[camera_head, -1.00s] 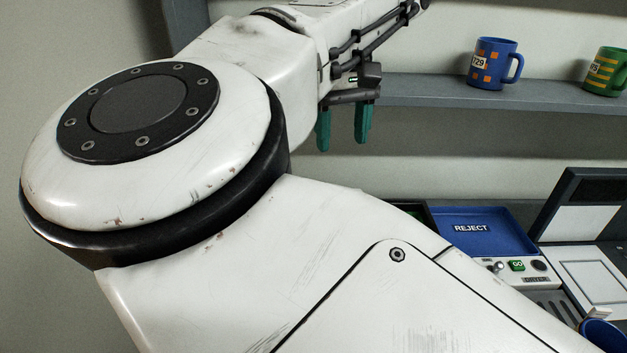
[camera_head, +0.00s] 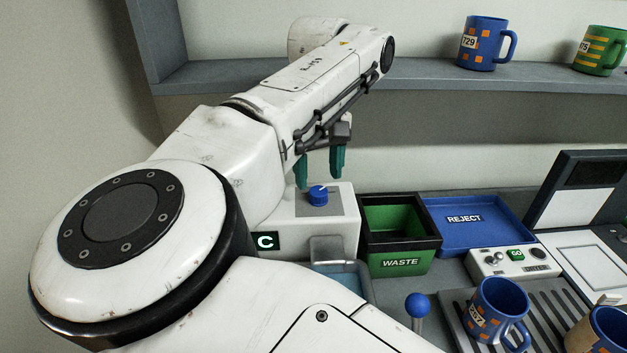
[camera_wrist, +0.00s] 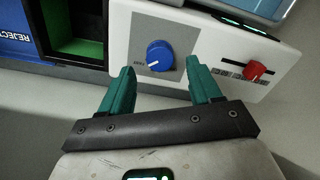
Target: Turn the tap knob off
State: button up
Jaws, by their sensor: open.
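The blue tap knob (camera_head: 318,195) sits on top of a white box marked C (camera_head: 346,208). It also shows in the wrist view (camera_wrist: 160,55), on a grey square plate with a white mark on the knob's face. My gripper (camera_head: 320,178) is open and empty, its two teal fingers pointing down just above the knob. In the wrist view my gripper (camera_wrist: 158,75) has one fingertip to each side of the knob's near edge, apart from it. A red knob (camera_wrist: 255,70) with a slot scale is on the same panel, right of the blue one.
A green WASTE bin (camera_head: 398,240) stands right of the white box. A blue REJECT tray (camera_head: 478,225) lies beyond it. A blue-topped lever (camera_head: 418,305) and a blue mug (camera_head: 497,312) are in front. A shelf (camera_head: 420,78) runs behind my arm.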

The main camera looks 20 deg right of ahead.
aim_at(318, 191)
jog(key=shift+f, duration=1.95)
jog(key=shift+c, duration=0.2)
jog(key=c, duration=1)
